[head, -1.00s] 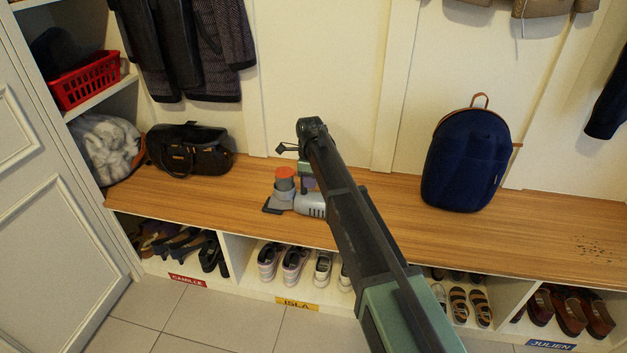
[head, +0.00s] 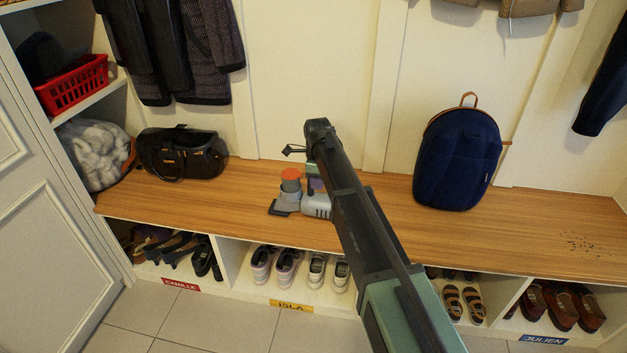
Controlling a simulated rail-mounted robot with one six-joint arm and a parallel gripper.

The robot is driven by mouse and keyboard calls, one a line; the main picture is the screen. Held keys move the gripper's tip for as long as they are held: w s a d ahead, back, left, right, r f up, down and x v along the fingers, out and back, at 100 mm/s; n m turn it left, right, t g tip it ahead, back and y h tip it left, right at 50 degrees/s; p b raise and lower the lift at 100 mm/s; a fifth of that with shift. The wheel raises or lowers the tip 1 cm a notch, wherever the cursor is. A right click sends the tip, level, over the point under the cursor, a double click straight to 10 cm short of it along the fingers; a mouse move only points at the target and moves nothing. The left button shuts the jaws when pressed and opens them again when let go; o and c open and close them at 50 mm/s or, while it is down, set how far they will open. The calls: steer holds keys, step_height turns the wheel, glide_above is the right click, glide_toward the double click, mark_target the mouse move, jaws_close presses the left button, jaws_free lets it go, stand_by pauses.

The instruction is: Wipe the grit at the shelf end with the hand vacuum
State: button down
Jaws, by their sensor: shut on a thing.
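The hand vacuum (head: 317,205) is grey with an orange-red cap and a dark flat nozzle, on or just above the wooden bench shelf (head: 240,192), left of the middle. My gripper (head: 312,176) is at the vacuum's top and shut on it; my own arm hides the fingers and much of the vacuum's right side. I cannot tell whether the vacuum touches the shelf. The grit (head: 588,244) is a scatter of dark specks at the shelf's right end, well to the right of my gripper.
A navy backpack (head: 458,158) stands on the shelf between the vacuum and the grit, against the wall. A black bag (head: 180,153) sits at the left end. Coats hang above. Shoe cubbies lie below. The shelf's front strip before the backpack is clear.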

steer(key=shift+s+d, duration=0.3)
steer(key=shift+d, duration=1.25)
steer(key=shift+s+d, duration=0.35)
steer(key=shift+d, duration=1.25)
steer(key=shift+s+d, duration=0.3)
steer(key=shift+d, duration=1.25)
steer(key=shift+w+a+f, duration=0.1)
steer(key=shift+w+a, duration=0.1)
steer(key=shift+a, duration=0.95)
steer(key=shift+w+a, duration=0.25)
steer(key=shift+a, duration=0.95)
steer(key=shift+w+a+f, duration=0.1)
steer(key=shift+w+a, duration=0.1)
steer(key=shift+a, duration=0.95)
steer(key=shift+w+a+r, duration=0.1)
steer(key=shift+w+a, duration=0.15)
steer(key=shift+a, duration=0.9)
steer(key=shift+w+a+r, duration=0.1)
steer(key=shift+w+a, duration=0.1)
steer(key=shift+a, duration=0.95)
steer(key=shift+w+a, duration=0.25)
steer(key=shift+a, duration=0.9)
step_height(320, 180, up, 6)
steer(key=p, duration=0.6)
